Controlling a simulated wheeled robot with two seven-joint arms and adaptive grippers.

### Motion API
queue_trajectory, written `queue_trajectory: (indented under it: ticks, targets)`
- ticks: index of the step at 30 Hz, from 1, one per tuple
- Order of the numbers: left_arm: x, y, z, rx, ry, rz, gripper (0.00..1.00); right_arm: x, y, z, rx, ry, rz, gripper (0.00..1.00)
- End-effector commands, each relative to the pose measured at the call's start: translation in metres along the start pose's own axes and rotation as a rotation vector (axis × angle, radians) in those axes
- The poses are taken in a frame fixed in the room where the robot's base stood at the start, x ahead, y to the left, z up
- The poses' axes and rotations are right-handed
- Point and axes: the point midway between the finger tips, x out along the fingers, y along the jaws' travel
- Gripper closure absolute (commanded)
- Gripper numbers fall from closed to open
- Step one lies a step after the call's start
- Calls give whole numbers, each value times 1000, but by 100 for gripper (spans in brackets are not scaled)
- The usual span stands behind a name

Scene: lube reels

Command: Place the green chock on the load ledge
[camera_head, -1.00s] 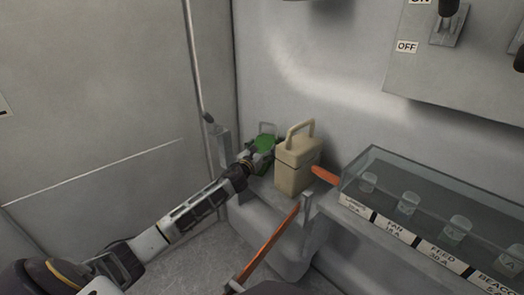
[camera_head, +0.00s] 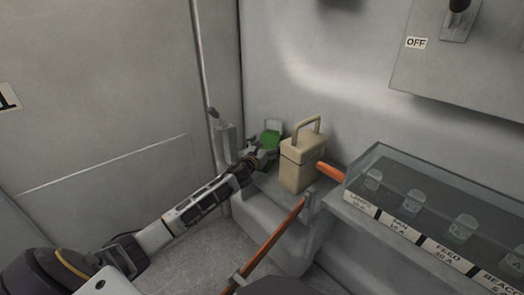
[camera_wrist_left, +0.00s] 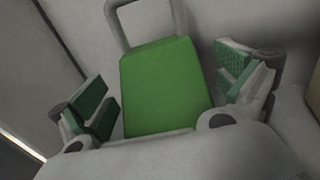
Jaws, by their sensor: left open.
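The green chock (camera_head: 270,138) sits at the back corner of the grey load ledge (camera_head: 262,210), left of a beige box. In the left wrist view the green chock (camera_wrist_left: 165,88) shows a wide green face with a grey loop handle above it. My left gripper (camera_head: 259,156) is at the chock in the head view, and its fingers partly cover it. In the left wrist view my left gripper (camera_wrist_left: 168,95) is open, with one finger on each side of the chock and gaps between. My right gripper is not in view.
The beige box (camera_head: 301,165) with a handle stands close to the right of the chock. An orange bar (camera_head: 272,244) slants across the ledge's front. A glass-topped fuse case (camera_head: 430,205) is at the right. A grey wall post (camera_head: 222,150) stands at left.

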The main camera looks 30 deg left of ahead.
Motion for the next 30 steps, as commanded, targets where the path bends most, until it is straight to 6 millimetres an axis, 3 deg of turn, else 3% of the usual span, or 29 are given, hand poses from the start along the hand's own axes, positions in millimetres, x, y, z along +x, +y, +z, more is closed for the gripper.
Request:
queue_trajectory:
  ticks: [8,30]
  targets:
    - [-10,0,1,1,1,0,0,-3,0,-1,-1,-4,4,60]
    - [-61,0,2,1,0,0,0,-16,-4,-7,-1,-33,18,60]
